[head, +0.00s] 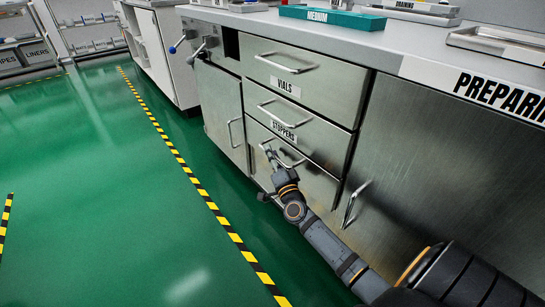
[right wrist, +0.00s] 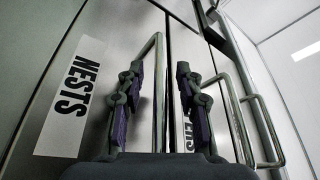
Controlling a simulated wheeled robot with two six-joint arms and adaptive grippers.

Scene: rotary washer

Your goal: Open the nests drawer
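The nests drawer (head: 318,187) is the lowest of the stacked metal drawers, its front looking flush with the cabinet. Its NESTS label (right wrist: 70,98) shows in the right wrist view and is hidden by my arm in the head view. Its bar handle (right wrist: 157,75) stands between the two fingers of my right gripper (right wrist: 160,95), which are apart, with gaps visible beside the bar. In the head view my right gripper (head: 273,163) is at the left part of this handle (head: 292,163). My left gripper is not in view.
The stoppers drawer (head: 325,148) and vials drawer (head: 335,85) lie above, both looking shut. Their handles stick out close to my right gripper. A cabinet door (head: 220,110) is at left, another (head: 420,165) at right. Green floor (head: 120,200) is clear at left.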

